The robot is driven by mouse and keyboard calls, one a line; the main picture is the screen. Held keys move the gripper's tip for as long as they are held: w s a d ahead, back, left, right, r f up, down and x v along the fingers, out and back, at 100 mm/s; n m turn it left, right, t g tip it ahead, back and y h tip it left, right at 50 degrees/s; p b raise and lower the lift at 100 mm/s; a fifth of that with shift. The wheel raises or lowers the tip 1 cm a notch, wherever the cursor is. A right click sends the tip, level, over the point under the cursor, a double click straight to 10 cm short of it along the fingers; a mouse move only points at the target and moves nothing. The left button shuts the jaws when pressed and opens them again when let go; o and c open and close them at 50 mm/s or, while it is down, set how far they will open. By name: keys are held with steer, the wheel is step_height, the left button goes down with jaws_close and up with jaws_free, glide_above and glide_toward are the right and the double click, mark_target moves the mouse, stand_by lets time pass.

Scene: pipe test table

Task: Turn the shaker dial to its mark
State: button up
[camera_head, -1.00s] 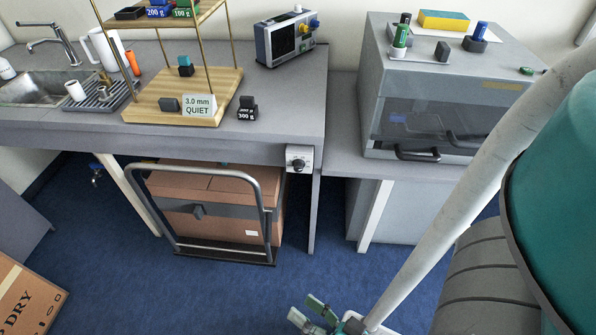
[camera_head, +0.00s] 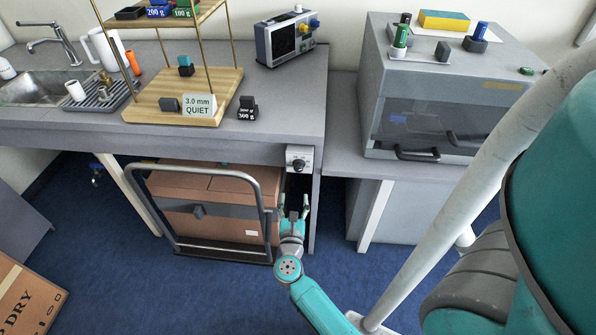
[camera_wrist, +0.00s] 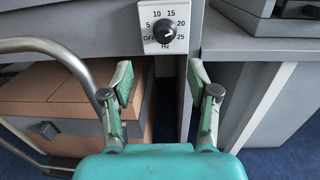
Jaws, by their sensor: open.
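The shaker dial (camera_wrist: 164,29) is a black knob on a white plate marked OFF, 5, 10, 15, 20, 25 and Hz. The plate is fixed to the bench's front edge, and the dial also shows in the head view (camera_head: 299,164). Its exact pointer direction is hard to tell. A card reading "3.0 mm QUIET" (camera_head: 199,105) stands on the wooden shaker base (camera_head: 150,110). My gripper (camera_wrist: 161,84) is open and empty, its fingers apart below the dial plate and not touching it. In the head view my gripper (camera_head: 293,206) is just below the dial.
A cart with a metal handle (camera_head: 150,205) and cardboard box (camera_head: 235,187) stands under the bench, left of my gripper. The bench leg (camera_head: 316,215) is close on the right. A grey enclosure (camera_head: 435,85) stands further right. Blue floor is free in front.

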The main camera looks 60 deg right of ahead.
mark_target(298, 170)
steer(key=w+d+m, duration=0.1)
steer(key=d, duration=0.3)
steer(key=w+d+m, duration=0.1)
steer(key=w+d, duration=0.1)
steer(key=d, duration=0.2)
steer(key=w+d+g, duration=0.1)
steer(key=w+d, duration=0.1)
steer(key=d, duration=0.2)
steer(key=shift+w+d+f+m, duration=0.15)
steer(key=shift+d+f+m, duration=0.05)
steer(key=shift+m, duration=0.2)
jaws_close()
